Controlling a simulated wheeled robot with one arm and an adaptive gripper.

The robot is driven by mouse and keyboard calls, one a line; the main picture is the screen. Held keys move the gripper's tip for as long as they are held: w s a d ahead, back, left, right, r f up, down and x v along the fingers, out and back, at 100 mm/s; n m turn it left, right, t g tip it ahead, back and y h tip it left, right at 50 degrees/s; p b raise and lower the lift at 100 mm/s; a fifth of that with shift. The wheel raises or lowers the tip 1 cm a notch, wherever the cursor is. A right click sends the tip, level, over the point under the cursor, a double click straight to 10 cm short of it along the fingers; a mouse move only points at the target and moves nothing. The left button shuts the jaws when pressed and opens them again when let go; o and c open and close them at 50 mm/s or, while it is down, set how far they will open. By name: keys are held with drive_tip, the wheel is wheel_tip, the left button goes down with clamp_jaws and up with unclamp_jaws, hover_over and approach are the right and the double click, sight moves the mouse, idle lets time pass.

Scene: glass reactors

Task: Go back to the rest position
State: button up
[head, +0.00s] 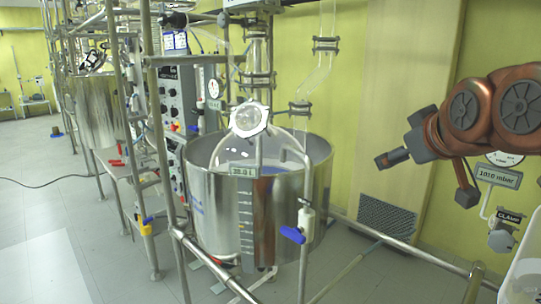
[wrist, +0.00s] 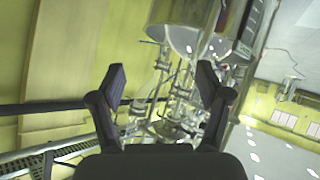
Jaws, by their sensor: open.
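My gripper (head: 392,158) is at the right of the head view, at the end of my orange and dark arm. It is in the air to the right of the large steel reactor vessel (head: 215,205), apart from it, in front of the beige wall panel. In the wrist view my gripper (wrist: 165,90) shows two dark fingers spread apart with nothing between them. Beyond the fingers the wrist view shows glassware (wrist: 178,125) and a steel vessel (wrist: 185,38), tilted in the picture.
A metal rail frame (head: 345,222) surrounds the reactor. A blue-handled valve (head: 292,235) hangs at its front. A control box (head: 178,95) stands behind left. A 1010 mbar display (head: 497,176) is at the right near my arm. Open floor (head: 45,225) lies at the left.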

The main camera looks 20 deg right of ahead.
drive_tip(key=s+a+f+n+g+y+p, duration=0.1)
drive_tip(key=a+f+g+y, duration=0.3)
drive_tip(key=a+f, duration=1.1)
drive_tip(key=s+a+f+g+p, duration=0.1)
drive_tip(key=s+a+f+g, duration=0.3)
drive_tip(key=s+f, duration=0.3)
drive_tip(key=s+a+f+m+g+p, duration=0.1)
drive_tip(key=s+a+f+g, duration=0.3)
drive_tip(key=s+f, duration=0.4)
drive_tip(key=shift+s+f+m+g, duration=0.3)
drive_tip(key=shift+s+g, duration=0.1)
drive_tip(key=shift+s, duration=0.2)
drive_tip(key=shift+c, duration=0.3)
